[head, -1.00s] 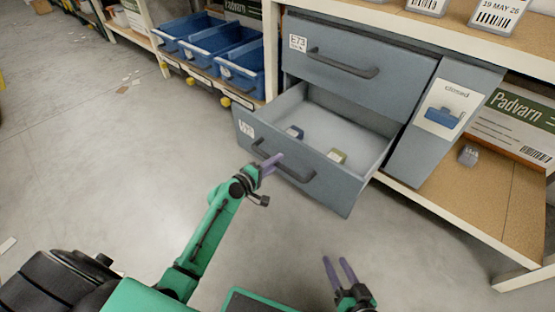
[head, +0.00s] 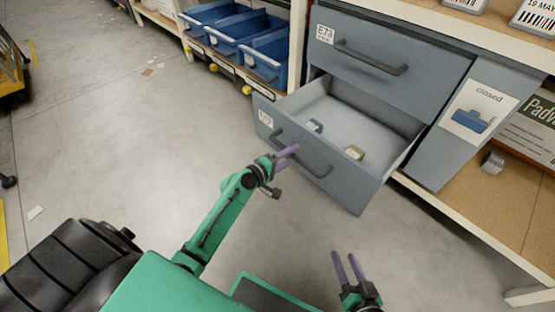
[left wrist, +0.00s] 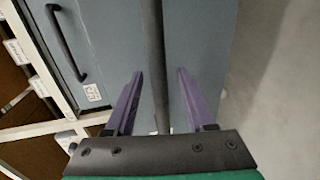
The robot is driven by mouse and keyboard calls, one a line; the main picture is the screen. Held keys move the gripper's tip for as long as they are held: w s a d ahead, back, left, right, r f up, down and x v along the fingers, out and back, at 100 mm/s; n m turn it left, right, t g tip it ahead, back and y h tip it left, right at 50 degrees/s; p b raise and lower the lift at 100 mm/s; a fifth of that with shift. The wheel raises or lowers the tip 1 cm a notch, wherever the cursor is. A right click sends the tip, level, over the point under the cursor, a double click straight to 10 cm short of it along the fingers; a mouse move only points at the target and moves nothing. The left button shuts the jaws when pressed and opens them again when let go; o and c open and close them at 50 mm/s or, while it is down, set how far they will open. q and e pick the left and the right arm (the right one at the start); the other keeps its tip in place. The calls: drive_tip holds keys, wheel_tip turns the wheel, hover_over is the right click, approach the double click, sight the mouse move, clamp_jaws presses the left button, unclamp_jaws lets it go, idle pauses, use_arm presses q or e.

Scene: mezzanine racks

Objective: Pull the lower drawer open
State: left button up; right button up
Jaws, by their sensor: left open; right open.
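The lower drawer (head: 345,185) is grey and stands pulled out of the grey cabinet, its inside in view. My left gripper (head: 288,157) is open at the left part of this handle. In the left wrist view, the handle bar (left wrist: 157,60) passes between the two purple fingers, with a gap on each side. My right gripper (head: 347,268) is open and empty above the floor, away from the drawer.
The closed upper drawer (head: 385,70) with its own handle is above. A panel with a "closed" sign (head: 478,112) is at right. Blue bins (head: 240,35) stand on the rack at left. A small grey item (head: 493,162) lies on the lower shelf. The floor (head: 130,130) left of the drawer is clear.

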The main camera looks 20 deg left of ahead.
use_arm(q)
drive_tip(key=v, duration=1.3)
drive_tip(key=shift+s, duration=0.3)
use_arm(e)
drive_tip(key=shift+s+d+r, duration=0.1)
drive_tip(key=shift+d, duration=0.05)
use_arm(q)
drive_tip(key=shift+a, duration=0.1)
use_arm(e)
drive_tip(key=shift+r, duration=0.1)
